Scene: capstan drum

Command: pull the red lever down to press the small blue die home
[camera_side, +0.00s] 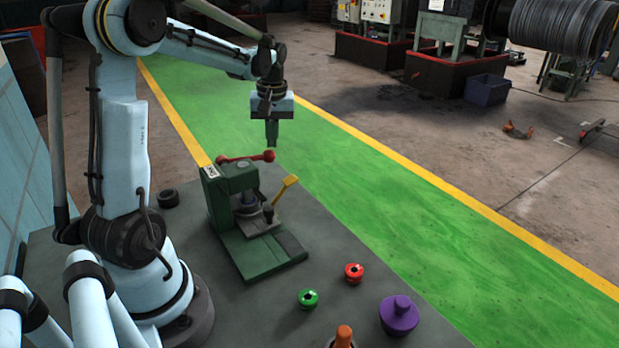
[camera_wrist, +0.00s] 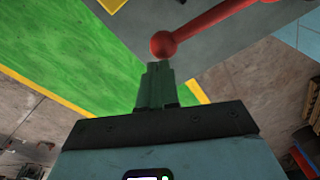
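The red lever (camera_side: 245,157) lies nearly level across the top of the green press (camera_side: 240,180), with a red ball at each visible end. The lever and its ball also show in the wrist view (camera_wrist: 200,27). My gripper (camera_side: 271,143) points down just above the lever's right-hand ball, with a small apparent gap. In the wrist view my gripper's fingers (camera_wrist: 156,70) are together, with nothing seen between them, and the ball appears just beyond their tips. The small blue die (camera_side: 248,198) sits under the press head, partly hidden; its depth cannot be told.
A yellow handle (camera_side: 286,186) rises at the press's right. A green knob (camera_side: 308,298), a red knob (camera_side: 354,272) and a purple stepped piece (camera_side: 399,315) stand on the grey table in front. A black ring (camera_side: 168,198) lies left of the press. Space right of my gripper is clear.

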